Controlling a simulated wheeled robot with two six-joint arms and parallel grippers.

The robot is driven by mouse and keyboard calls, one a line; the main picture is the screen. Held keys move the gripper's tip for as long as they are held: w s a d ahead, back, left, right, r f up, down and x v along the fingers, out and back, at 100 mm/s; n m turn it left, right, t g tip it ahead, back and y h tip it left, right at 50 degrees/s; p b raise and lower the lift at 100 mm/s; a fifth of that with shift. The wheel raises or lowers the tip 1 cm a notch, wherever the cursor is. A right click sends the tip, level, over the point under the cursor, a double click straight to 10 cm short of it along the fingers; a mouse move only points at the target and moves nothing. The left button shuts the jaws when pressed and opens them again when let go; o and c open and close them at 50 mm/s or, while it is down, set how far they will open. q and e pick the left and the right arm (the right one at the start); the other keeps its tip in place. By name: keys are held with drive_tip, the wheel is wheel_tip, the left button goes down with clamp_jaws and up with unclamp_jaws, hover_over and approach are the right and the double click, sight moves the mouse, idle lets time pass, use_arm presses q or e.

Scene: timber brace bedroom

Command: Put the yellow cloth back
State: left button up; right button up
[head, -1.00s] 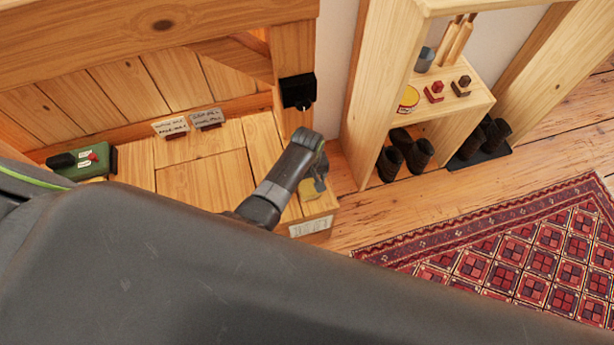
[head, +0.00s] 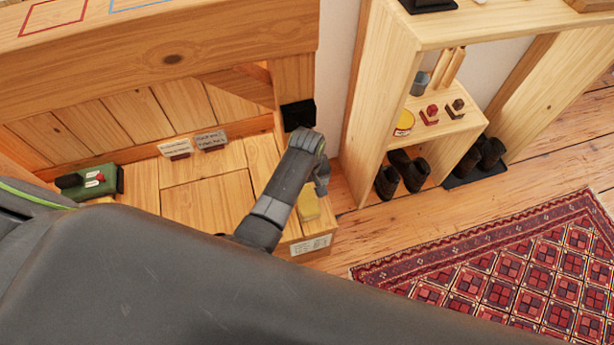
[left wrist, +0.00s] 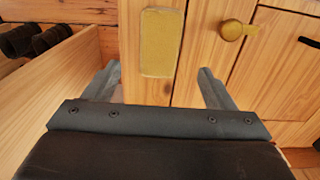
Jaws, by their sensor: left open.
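The yellow cloth (head: 308,205) is a flat rectangular pad lying on the right end of the low wooden surface, above a white label. In the left wrist view the yellow cloth (left wrist: 160,43) lies flat on a narrow pale plank, ahead of the fingertips and between their lines. My left gripper (left wrist: 158,85) is open and empty, and no contact with the cloth shows. In the head view my left gripper (head: 322,178) hangs from the bent wrist beside the cloth and is partly hidden by it. My right gripper is not seen.
A black box (head: 297,115) is on the post. A shelf unit (head: 450,130) with boots (head: 402,172) stands right. A yellow knob-like thing (left wrist: 232,30) shows in the wrist view.

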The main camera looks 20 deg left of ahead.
use_arm(q)
drive_tip(key=shift+r, duration=1.3)
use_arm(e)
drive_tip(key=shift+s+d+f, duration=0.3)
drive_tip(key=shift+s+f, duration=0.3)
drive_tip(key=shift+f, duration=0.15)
